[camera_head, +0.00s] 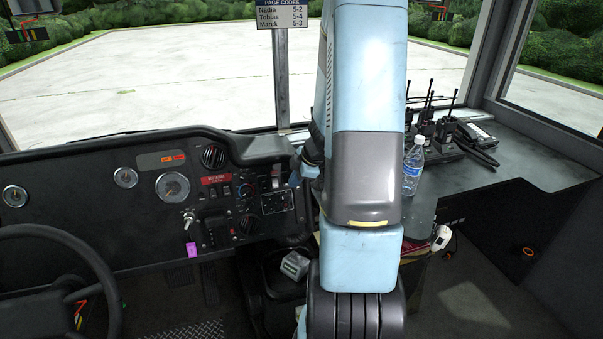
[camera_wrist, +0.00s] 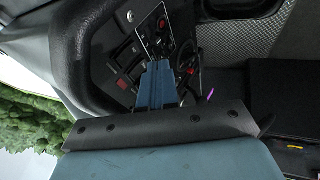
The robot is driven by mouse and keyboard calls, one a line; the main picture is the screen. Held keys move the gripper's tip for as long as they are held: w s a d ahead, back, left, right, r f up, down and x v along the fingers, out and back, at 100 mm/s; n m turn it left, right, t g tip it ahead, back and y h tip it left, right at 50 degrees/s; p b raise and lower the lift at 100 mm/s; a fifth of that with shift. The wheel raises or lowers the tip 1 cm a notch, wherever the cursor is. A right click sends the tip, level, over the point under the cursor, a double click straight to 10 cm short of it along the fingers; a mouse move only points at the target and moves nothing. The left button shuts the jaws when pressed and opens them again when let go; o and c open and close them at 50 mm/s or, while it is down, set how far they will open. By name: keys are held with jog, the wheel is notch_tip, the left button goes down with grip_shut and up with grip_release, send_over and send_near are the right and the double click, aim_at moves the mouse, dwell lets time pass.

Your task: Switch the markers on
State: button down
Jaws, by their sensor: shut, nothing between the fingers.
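My gripper (camera_wrist: 158,66) shows in the wrist view as two blue fingers shut together with nothing between them. Its tips are over the dash switch panel (camera_wrist: 129,72); whether they touch it I cannot tell. In the head view my gripper (camera_head: 297,168) is partly hidden by my arm, at the right end of the dashboard. Dark rocker switches (camera_wrist: 122,86), one with a red face, lie left of the fingers in the wrist view. A white-outlined panel (camera_head: 277,201) with small controls is below the gripper in the head view. Labels are too small to read, so I cannot identify the marker switch.
A steering wheel (camera_head: 62,285) is at the left. A key with a purple tag (camera_head: 191,250) hangs from the dash. A water bottle (camera_head: 412,167) and several radios (camera_head: 447,130) stand on the right counter (camera_head: 530,155). A grey box (camera_head: 294,265) lies below the dash.

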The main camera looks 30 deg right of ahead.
aim_at(284, 185)
jog(key=shift+w+d+f, duration=0.2)
jog(key=shift+w+f, duration=0.6)
jog(key=shift+w, duration=0.25)
jog(key=shift+w+d+f, duration=0.15)
jog(key=shift+w+f, duration=0.65)
jog(key=shift+w, duration=0.25)
jog(key=shift+w+f, duration=0.15)
jog(key=shift+f, duration=0.05)
jog(key=shift+r, duration=0.1)
jog(key=shift+r, duration=0.75)
